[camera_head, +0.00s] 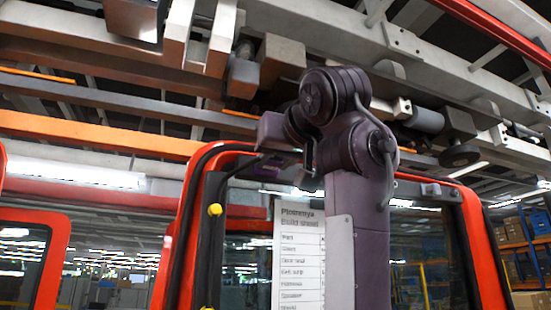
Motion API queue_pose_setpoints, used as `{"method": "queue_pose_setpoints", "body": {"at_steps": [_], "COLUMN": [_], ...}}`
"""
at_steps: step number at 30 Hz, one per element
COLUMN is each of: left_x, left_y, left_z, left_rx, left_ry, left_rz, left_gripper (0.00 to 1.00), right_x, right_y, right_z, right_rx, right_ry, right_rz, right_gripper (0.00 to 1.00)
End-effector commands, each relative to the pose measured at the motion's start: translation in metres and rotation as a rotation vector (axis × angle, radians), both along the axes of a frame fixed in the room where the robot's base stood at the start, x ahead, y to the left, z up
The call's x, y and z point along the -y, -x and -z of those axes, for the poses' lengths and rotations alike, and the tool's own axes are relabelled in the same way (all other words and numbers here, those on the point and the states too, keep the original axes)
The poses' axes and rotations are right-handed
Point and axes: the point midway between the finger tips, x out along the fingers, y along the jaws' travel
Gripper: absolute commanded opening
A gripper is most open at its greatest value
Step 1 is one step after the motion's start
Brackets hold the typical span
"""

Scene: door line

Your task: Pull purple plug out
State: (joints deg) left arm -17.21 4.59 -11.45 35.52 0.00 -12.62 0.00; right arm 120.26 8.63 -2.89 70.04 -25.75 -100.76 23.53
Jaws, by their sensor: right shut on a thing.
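My right arm rises from below in the middle of the head view. Its dark wrist bends left at the top of the red door frame. My right gripper (279,147) is at the frame's upper edge, shut on the purple plug. The plug is mostly hidden by the gripper and wrist, so I cannot tell whether it still sits in its hole. The red door (192,200) has a black seal and a glass window. My left gripper is not in view.
A yellow plug (214,209) sits on the door's left edge, with another (207,308) at the bottom. A white build sheet (298,255) hangs beside my arm. Grey overhead beams (330,30) and an orange rail (95,132) run close above. Shelves with boxes (530,240) stand far right.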

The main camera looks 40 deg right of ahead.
Motion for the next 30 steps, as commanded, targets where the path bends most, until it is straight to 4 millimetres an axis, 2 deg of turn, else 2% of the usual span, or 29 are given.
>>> {"method": "queue_pose_setpoints", "body": {"at_steps": [30], "left_x": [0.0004], "left_y": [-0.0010], "left_z": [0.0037], "left_rx": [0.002], "left_ry": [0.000], "left_rz": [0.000], "left_gripper": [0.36], "right_x": [-0.0022], "right_y": [0.0102], "right_z": [0.0013], "right_rx": [-0.007], "right_ry": [0.002], "right_rz": [0.002], "right_gripper": [0.00]}}
